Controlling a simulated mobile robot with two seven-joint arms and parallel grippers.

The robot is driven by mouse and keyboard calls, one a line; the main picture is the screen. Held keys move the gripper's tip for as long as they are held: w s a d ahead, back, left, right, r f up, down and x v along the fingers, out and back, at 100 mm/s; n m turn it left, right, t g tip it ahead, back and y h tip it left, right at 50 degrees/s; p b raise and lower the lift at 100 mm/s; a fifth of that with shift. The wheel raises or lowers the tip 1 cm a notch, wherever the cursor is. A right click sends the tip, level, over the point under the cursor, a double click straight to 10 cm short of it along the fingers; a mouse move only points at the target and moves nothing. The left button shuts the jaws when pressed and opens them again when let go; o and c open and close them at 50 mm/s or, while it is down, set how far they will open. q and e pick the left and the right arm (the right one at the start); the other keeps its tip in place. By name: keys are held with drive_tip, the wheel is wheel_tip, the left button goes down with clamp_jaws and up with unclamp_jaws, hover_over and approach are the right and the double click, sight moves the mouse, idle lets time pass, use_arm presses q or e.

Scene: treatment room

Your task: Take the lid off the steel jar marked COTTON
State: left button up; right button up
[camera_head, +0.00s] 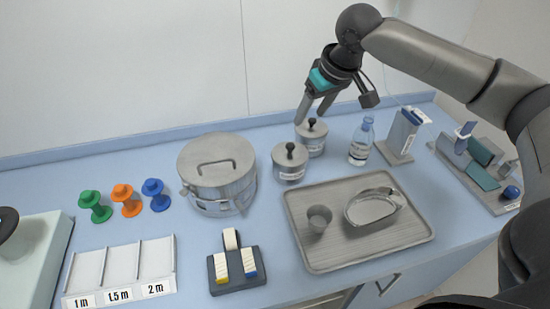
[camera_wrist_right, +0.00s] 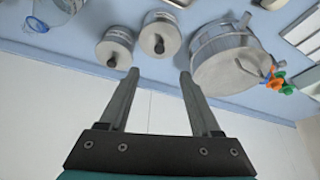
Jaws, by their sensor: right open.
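Two small steel jars with black-knobbed lids stand side by side on the blue counter. The front jar (camera_head: 290,163) and the back jar (camera_head: 312,138) both have their lids on. Each has a pale label, too small to read here, so I cannot tell which is marked COTTON. In the right wrist view the back jar (camera_wrist_right: 114,48) and front jar (camera_wrist_right: 160,34) show beyond the fingertips. My right gripper (camera_head: 313,114) is open and empty, pointing down just above the back jar; its fingers also show in the right wrist view (camera_wrist_right: 159,74). My left gripper is out of view.
A large lidded steel pot (camera_head: 217,188) stands left of the jars. A clear bottle (camera_head: 361,142) stands to their right. The wall is close behind.

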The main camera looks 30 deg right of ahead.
drive_tip(key=b, duration=0.1)
approach(291, 145)
wheel_tip(291, 145, down, 2)
drive_tip(key=shift+w+f, duration=0.15)
drive_tip(key=shift+f, duration=0.1)
drive_tip(key=shift+w+b+x, duration=0.15)
drive_tip(key=shift+b+x, duration=0.05)
drive_tip(key=shift+x, duration=1.35)
drive_tip(key=shift+w+b+x, duration=0.15)
drive_tip(key=shift+b+x, duration=0.05)
drive_tip(key=shift+x, duration=1.35)
drive_tip(key=shift+a+r, duration=0.1)
drive_tip(key=shift+r, duration=0.1)
clamp_jaws()
